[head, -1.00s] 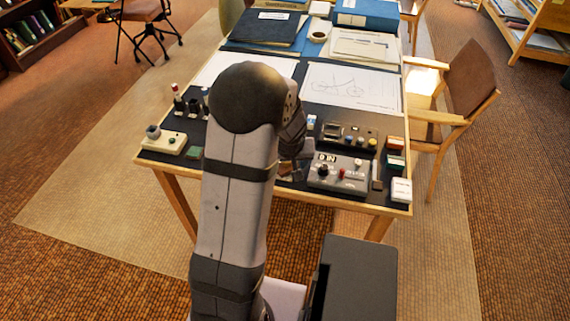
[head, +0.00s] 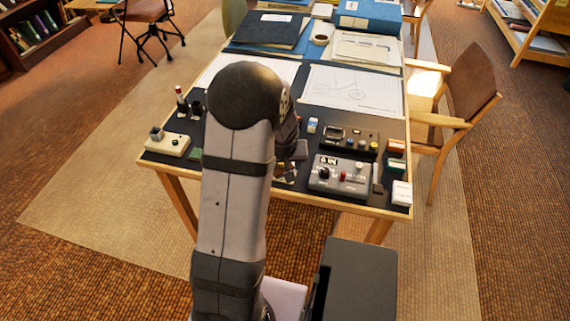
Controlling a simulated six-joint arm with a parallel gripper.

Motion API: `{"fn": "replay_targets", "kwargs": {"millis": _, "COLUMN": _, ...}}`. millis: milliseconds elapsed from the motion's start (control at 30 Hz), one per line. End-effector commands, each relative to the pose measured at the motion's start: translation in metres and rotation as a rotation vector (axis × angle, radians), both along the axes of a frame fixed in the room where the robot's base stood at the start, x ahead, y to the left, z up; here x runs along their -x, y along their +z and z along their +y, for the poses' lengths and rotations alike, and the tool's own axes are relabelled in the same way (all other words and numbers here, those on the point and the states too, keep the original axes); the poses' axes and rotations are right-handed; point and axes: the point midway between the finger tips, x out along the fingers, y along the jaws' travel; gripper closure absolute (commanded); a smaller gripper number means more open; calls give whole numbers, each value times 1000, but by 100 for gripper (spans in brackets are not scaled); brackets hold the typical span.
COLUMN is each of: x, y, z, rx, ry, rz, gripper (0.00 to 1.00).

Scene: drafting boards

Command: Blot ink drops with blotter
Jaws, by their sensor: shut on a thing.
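My gripper (head: 286,173) shows only in part, low behind my own arm, over the near edge of the dark board. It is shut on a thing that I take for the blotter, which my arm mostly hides. A white sheet with a bicycle drawing (head: 352,90) lies on the board, beyond and to the right of my gripper. Another pale sheet (head: 222,66) lies to the left, partly behind my arm. I cannot make out any ink drops at this size.
A grey control box (head: 345,184) with knobs stands right of my gripper, a darker box (head: 352,137) behind it. A cream block (head: 167,146) and dark bottles (head: 196,108) stand at the left. Folders (head: 268,30) fill the far end. A chair (head: 470,85) stands close on the right.

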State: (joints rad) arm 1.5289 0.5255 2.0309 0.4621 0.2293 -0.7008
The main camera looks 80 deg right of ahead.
Motion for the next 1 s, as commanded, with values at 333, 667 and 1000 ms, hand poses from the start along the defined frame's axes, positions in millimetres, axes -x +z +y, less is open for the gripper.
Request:
{"fn": "replay_targets", "kwargs": {"millis": 333, "x": -13, "y": 0, "z": 1, "rx": -3, "ry": 3, "rz": 0, "gripper": 53}}
{"fn": "replay_targets", "kwargs": {"millis": 667, "x": -25, "y": 1, "z": 0, "rx": -2, "ry": 2, "rz": 0, "gripper": 53}}
{"fn": "replay_targets", "kwargs": {"millis": 1000, "x": -36, "y": 0, "z": 0, "rx": -1, "ry": 1, "rz": 0, "gripper": 53}}
